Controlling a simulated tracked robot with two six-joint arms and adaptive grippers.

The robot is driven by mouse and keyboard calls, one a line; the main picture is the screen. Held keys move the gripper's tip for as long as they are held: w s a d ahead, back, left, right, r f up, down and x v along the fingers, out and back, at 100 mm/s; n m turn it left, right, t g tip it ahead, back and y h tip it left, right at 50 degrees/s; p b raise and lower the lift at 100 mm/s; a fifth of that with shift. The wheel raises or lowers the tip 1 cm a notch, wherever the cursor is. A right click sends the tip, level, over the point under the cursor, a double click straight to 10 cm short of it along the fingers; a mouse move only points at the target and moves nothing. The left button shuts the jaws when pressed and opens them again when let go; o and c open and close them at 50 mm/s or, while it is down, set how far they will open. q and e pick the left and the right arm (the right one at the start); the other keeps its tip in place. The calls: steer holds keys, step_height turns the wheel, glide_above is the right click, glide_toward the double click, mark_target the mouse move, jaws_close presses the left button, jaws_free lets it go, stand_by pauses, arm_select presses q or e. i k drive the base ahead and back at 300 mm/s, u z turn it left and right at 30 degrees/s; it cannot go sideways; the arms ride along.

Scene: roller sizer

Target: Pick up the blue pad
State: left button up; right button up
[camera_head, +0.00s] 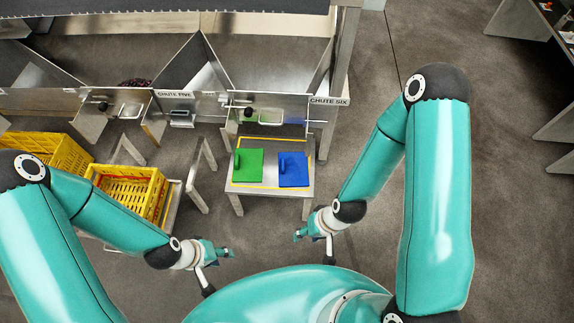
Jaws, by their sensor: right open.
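The blue pad (293,170) lies flat on the right part of a small metal table (238,187) in front of chute six. A raised blue piece shows on its left side. A green pad (248,165) lies beside it on the left, apart from it. My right gripper (298,235) is open and empty, below the table's right front leg and short of the blue pad. My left gripper (229,253) is lower left of the table, apart from both pads; it is too small to tell whether its fingers are open.
Yellow crates (130,187) stand at the left. The chute six panel (268,101) with a handle rises behind the table. Metal posts (200,175) stand left of the table. Bare floor (375,240) lies to the right.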

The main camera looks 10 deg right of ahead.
mark_target(293, 167)
steer(key=i, duration=0.85)
steer(key=z, duration=0.05)
